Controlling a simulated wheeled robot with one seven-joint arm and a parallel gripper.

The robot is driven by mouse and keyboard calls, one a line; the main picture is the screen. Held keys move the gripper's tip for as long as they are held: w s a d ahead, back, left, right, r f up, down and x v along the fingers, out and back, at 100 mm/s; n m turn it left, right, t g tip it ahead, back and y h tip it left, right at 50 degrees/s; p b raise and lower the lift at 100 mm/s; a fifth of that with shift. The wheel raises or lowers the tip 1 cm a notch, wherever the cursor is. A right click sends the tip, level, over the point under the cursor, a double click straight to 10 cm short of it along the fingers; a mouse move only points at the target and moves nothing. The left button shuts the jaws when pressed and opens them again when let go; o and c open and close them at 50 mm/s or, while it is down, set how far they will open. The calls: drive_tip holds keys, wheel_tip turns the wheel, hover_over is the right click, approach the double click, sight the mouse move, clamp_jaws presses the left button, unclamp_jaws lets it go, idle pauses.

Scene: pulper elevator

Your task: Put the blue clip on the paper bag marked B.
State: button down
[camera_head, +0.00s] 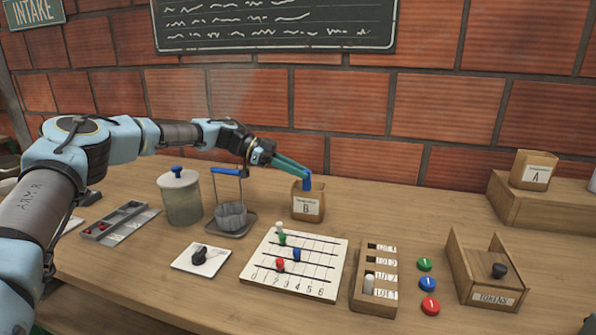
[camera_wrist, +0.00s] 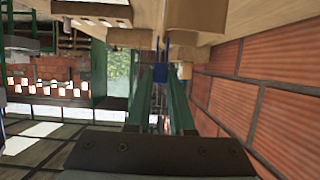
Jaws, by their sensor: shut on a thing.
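The paper bag marked B (camera_head: 307,212) stands upright on the table near the wall, its top open. My gripper (camera_head: 307,173) reaches over from the left, with its green fingers shut on the blue clip (camera_head: 307,183). The clip overlaps the bag's top edge in the head view; I cannot tell whether it touches or grips the paper. In the wrist view the blue clip (camera_wrist: 160,73) sits between the fingertips. The paper bag marked A (camera_head: 535,171) stands on a wooden block at the right.
A wire stand with a blue bar (camera_head: 227,171) and a lidded jar (camera_head: 181,198) stand left of bag B. A numbered peg board (camera_head: 296,240), slotted rack (camera_head: 360,290), coloured discs (camera_head: 428,284) and tokens box (camera_head: 484,290) lie in front. The brick wall (camera_head: 350,158) is close behind.

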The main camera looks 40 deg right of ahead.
drive_tip(key=shift+f+b, duration=1.15)
drive_tip(key=shift+f, duration=0.2)
drive_tip(key=c, duration=0.7)
unclamp_jaws()
drive_tip(key=shift+w, duration=0.1)
drive_tip(key=b+v, duration=0.2)
drive_tip(key=v, duration=0.8)
drive_tip(key=shift+w+a+r, duration=0.2)
drive_tip(key=shift+w, duration=0.05)
